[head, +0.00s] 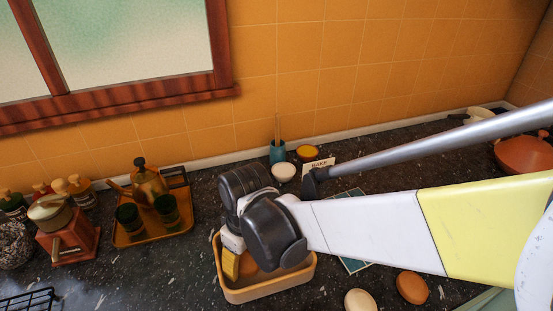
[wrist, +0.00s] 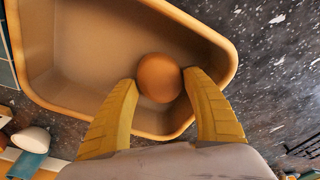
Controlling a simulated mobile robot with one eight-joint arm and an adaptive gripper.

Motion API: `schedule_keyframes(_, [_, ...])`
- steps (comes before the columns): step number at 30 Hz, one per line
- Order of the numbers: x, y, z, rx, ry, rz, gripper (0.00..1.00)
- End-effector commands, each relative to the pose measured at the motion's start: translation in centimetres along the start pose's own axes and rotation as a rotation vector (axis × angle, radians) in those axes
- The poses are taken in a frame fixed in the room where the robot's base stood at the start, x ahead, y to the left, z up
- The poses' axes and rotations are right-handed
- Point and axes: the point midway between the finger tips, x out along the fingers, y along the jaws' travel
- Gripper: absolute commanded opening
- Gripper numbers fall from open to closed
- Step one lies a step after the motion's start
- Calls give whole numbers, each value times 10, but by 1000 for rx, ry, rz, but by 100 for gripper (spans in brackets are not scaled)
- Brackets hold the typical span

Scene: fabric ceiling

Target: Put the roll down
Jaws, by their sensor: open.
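A round brown roll (wrist: 159,78) sits inside a tan bin (wrist: 62,66), near one end wall. My gripper (wrist: 158,84) reaches into the bin with its yellow fingers apart, one on each side of the roll. The fingertips are very close to the roll; I cannot tell whether they touch it. In the head view the bin (head: 268,293) stands on the dark counter under my arm, and a yellow finger (head: 231,264) shows inside it. Part of the roll (head: 248,267) shows beside that finger; my wrist hides the rest.
A brown roll (head: 411,287) and a pale one (head: 361,300) lie on the counter right of the bin. A tray (head: 153,237) with a pot and green glasses stands left. A white bowl (head: 284,172) and blue cup (head: 277,152) stand behind. A grinder (head: 68,235) is further left.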

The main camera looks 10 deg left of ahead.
Motion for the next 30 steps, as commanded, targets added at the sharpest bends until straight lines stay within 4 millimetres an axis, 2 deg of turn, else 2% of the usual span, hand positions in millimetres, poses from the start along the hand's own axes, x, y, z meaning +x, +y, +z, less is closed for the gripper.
schedule_keyframes(6, [-51, 0, 0, 1, 0, 0, 57])
schedule_keyframes(12, [-92, 0, 0, 0, 0, 0, 57])
schedule_keyframes(17, [-110, 0, 0, 1, 0, 0, 57])
schedule_keyframes(20, [-118, 7, 7, 29, 11, 8, 57])
schedule_keyframes(23, [-133, 30, 31, 130, 48, 38, 57])
schedule_keyframes(26, [-155, 65, 77, 308, 114, 94, 57])
schedule_keyframes(30, [-181, 103, 156, 601, 229, 199, 57])
